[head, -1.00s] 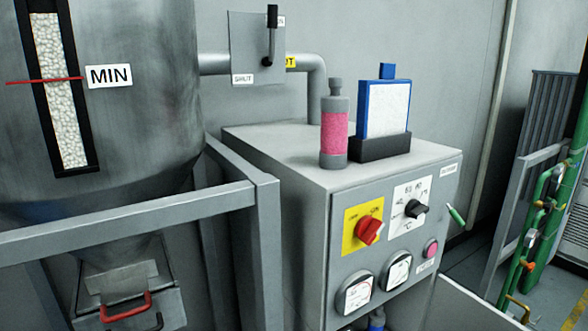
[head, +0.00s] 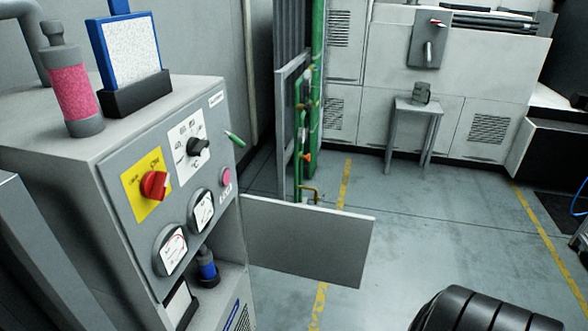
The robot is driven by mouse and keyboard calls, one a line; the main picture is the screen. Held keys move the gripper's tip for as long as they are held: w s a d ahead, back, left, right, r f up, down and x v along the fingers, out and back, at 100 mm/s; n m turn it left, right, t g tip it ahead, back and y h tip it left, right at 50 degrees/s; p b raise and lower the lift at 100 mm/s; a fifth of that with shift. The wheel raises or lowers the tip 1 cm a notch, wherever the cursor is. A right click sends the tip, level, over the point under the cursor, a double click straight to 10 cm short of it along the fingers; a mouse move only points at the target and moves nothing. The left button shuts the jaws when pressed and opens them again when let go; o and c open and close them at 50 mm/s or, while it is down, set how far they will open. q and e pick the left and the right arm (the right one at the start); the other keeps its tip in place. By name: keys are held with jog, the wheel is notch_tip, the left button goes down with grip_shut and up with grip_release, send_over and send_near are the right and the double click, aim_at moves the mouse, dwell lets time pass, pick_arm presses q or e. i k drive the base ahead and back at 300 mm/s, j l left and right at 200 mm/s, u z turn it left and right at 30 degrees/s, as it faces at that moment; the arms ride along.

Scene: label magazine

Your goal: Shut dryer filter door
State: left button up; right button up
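The dryer (head: 115,140) is a grey cabinet at the left of the head view. Its filter door (head: 308,242) is a flat grey panel standing open, swung out to the right of the cabinet's lower front. Inside the open compartment are a blue cartridge with a dark top (head: 207,268) and a white-faced filter (head: 178,303), partly cut off by the cabinet edge.
A pink cartridge (head: 72,92) and a blue-framed filter (head: 132,50) stand on the dryer top. Green pipes (head: 310,110) rise behind the door. A small table (head: 415,108) stands at the back. The floor right of the door is clear.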

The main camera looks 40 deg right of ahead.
aim_at(329, 245)
jog(key=i+l, duration=0.1)
jog(key=l, duration=0.95)
jog(key=i+l, duration=0.15)
jog(key=l, duration=0.9)
jog(key=i+l, duration=0.15)
jog(key=l, duration=0.4)
jog(key=l+u, duration=0.35)
jog(key=l, duration=0.3)
jog(key=l+u, duration=0.3)
jog(key=l, duration=0.35)
jog(key=k+l+u, duration=0.1)
jog(key=l+u, duration=0.25)
jog(key=l, duration=0.3)
jog(key=u, duration=0.5)
